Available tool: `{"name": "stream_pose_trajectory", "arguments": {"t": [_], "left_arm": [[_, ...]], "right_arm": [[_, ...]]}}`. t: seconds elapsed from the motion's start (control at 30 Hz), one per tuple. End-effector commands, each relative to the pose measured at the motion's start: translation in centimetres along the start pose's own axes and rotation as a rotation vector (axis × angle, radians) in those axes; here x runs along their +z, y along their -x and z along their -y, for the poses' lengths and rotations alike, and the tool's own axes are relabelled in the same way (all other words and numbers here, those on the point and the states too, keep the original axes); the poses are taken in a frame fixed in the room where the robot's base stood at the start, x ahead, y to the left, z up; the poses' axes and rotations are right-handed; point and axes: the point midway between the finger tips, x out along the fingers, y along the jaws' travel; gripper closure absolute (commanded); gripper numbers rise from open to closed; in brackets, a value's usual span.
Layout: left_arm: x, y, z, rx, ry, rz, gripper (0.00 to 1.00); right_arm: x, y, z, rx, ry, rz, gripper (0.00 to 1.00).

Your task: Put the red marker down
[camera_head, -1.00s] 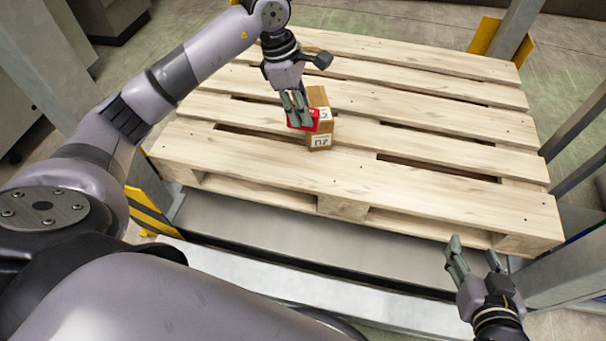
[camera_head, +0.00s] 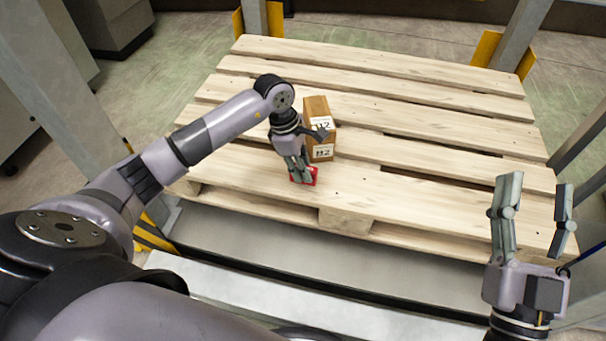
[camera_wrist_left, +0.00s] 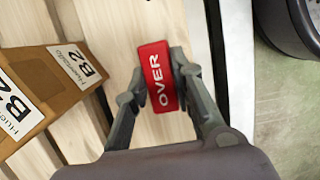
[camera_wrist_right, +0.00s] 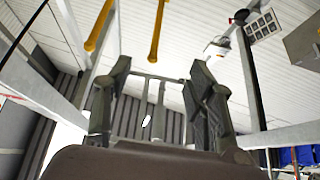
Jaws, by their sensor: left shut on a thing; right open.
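The red marker (camera_head: 311,175) is a small red block at the front part of the pallet, in front of the cardboard box. In the left wrist view the marker (camera_wrist_left: 157,76) shows the white word "OVER" and sits between the fingers. My left gripper (camera_head: 302,177) is shut on it, pointing down at the pallet boards. Whether the marker touches the boards is hard to tell. My right gripper (camera_head: 533,200) is open and empty, raised at the pallet's front right corner; its open fingers (camera_wrist_right: 163,75) also show in the right wrist view.
The cardboard box (camera_head: 317,109) with white labels stands on the wooden pallet (camera_head: 420,180), just behind my left gripper. It shows close by in the left wrist view (camera_wrist_left: 45,85). Bare boards lie to the right. Posts with yellow guards stand at the pallet's back corners.

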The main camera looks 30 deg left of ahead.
Motion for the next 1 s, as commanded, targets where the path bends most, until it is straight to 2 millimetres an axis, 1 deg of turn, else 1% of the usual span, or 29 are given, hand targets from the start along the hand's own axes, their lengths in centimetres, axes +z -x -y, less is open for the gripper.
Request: {"name": "stream_pose_trajectory", "arguments": {"t": [0.03, 0.1, 0.23, 0.53, 0.73, 0.77, 1.0], "left_arm": [[-0.2, -1.0, 0.1, -0.002, 0.002, 0.001, 1.0], [-0.4, -1.7, 0.0, -0.002, 0.001, 0.002, 1.0], [-0.6, -2.3, 0.0, 0.0, 0.0, 0.001, 1.0], [-0.6, -2.4, 0.0, 0.0, 0.0, 0.001, 1.0], [-0.7, -2.5, 0.0, 0.0, 0.0, 0.001, 1.0], [-0.7, -2.5, 0.0, 0.0, 0.0, 0.001, 0.76], [-0.7, -2.5, 0.0, 0.0, 0.0, 0.001, 0.6]], "right_arm": [[-0.6, 0.1, 0.1, -0.002, -0.002, -0.046, 0.49], [-1.6, 0.2, 0.2, -0.004, -0.004, -0.103, 0.49], [-2.8, 0.3, 0.3, -0.007, -0.007, -0.164, 0.49], [-3.1, 0.4, 0.3, -0.007, -0.007, -0.175, 0.49], [-3.6, 0.5, 0.4, -0.008, -0.008, -0.208, 0.49], [-3.7, 0.5, 0.4, -0.008, -0.008, -0.211, 0.49], [-3.7, 0.5, 0.4, -0.008, -0.008, -0.209, 0.49]]}}
